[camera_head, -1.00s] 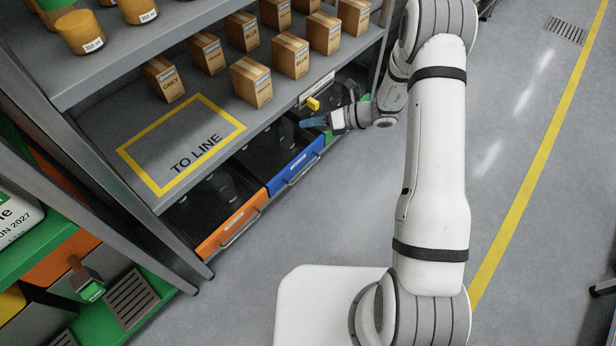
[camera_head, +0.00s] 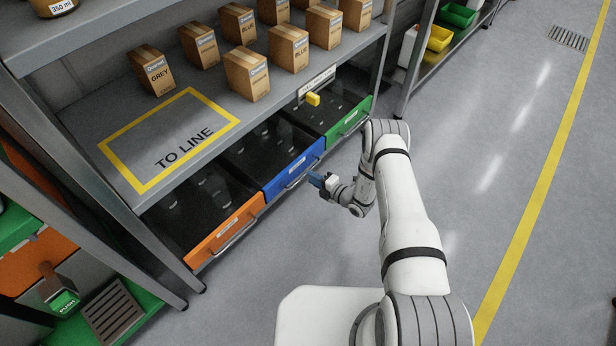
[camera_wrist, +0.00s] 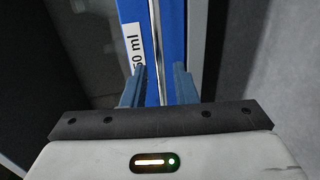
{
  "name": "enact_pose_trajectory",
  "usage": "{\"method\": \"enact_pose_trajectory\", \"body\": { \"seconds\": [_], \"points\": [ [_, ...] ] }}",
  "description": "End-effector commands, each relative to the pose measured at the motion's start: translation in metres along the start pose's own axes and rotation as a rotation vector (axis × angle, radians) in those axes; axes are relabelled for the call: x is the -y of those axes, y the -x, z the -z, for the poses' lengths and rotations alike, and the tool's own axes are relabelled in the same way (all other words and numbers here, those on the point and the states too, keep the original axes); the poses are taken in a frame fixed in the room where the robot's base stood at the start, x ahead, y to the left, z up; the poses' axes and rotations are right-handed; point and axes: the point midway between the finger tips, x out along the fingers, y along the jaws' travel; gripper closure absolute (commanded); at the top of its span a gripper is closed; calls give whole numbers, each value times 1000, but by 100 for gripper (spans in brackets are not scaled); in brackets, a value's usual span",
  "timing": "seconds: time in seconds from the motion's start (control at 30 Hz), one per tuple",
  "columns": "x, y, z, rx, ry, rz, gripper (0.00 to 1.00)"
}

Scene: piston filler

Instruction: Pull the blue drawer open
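The blue drawer (camera_head: 293,172) is in the middle of a row under the shelf, between an orange drawer and a green one. Its front looks level with its neighbours. It carries a white label and a metal bar handle (camera_wrist: 157,45), which runs lengthwise in the wrist view. My gripper (camera_head: 318,181) is at the right part of the blue drawer's front. In the wrist view its two blue fingers (camera_wrist: 160,88) are apart, one on each side of the bar, with gaps showing. Whether the bar lies fully between the tips in depth is hard to tell.
The orange drawer (camera_head: 226,232) is left of the blue one and the green drawer (camera_head: 349,122) right of it. The shelf (camera_head: 190,95) above holds several cartons. The floor (camera_head: 480,150) in front is clear.

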Motion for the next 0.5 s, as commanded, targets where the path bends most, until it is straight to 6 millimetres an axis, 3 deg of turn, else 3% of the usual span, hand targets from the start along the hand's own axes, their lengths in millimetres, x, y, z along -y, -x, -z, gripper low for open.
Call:
{"method": "enact_pose_trajectory", "body": {
  "seconds": [0.2,0.5],
  "points": [
    [2,-33,0,-2,2,-1,74],
    [0,-44,1,-2,2,0,74]
  ]
}}
